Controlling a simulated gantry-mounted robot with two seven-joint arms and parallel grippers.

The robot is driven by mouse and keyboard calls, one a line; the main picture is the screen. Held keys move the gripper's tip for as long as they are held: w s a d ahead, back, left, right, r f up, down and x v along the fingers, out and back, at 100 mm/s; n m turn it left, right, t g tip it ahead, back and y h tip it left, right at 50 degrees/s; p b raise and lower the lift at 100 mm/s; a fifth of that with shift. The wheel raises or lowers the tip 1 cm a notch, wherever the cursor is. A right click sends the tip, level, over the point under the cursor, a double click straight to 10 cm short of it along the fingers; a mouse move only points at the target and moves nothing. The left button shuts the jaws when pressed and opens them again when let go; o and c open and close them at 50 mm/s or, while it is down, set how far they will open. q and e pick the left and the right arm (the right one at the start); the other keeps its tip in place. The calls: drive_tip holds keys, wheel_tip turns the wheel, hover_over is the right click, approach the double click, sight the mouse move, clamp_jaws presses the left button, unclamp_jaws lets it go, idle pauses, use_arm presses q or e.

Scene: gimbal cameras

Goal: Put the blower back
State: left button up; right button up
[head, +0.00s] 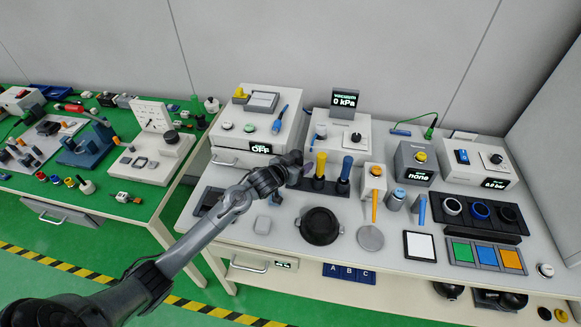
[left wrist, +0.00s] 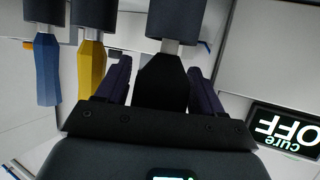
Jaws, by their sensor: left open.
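A dark rack (head: 318,186) stands in the middle of the bench, with a yellow-handled tool (head: 320,164) and a blue-handled tool (head: 345,170) upright in it. My left gripper (head: 292,166) is at the rack's left end. In the left wrist view, which is upside down, its two fingers (left wrist: 161,75) are open on either side of a black-handled tool (left wrist: 163,85), with gaps showing on both sides. This black tool may be the blower; no label shows. The yellow tool (left wrist: 91,70) and blue tool (left wrist: 46,70) stand beside it. My right gripper is not in view.
A cure box (head: 257,122) reading OFF stands behind the gripper, and a vacuum unit (head: 340,138) behind the rack. A black round dish (head: 320,226) and a grey disc (head: 370,238) lie in front. Another bench (head: 75,200) stands left across a gap.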

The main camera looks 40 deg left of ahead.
use_arm(q)
drive_tip(key=p+v, duration=0.3)
drive_tip(key=v, duration=0.8)
drive_tip(key=s+d+f+g, duration=0.1)
drive_tip(key=s, duration=0.1)
drive_tip(key=s+d+f, duration=0.2)
drive_tip(key=s+d+f+g, duration=0.1)
drive_tip(key=s+d, duration=0.1)
drive_tip(key=shift+s+d+f+m+g, duration=0.2)
drive_tip(key=shift+s+f+m+g, duration=0.1)
drive_tip(key=shift+s+m, duration=0.1)
drive_tip(key=s+d+f+m+g, duration=0.1)
drive_tip(key=s+d+f+g, duration=0.1)
drive_tip(key=s+d, duration=0.4)
drive_tip(key=s+d+f+m+g+h, duration=0.1)
drive_tip(key=s+d+g, duration=0.4)
drive_tip(key=s, duration=0.9)
drive_tip(key=shift+s+d+f+m+h, duration=0.3)
drive_tip(key=shift+d+f, duration=0.1)
drive_tip(key=shift+d, duration=0.45)
wheel_tip(320, 180, up, 35)
drive_tip(key=p, duration=3.4)
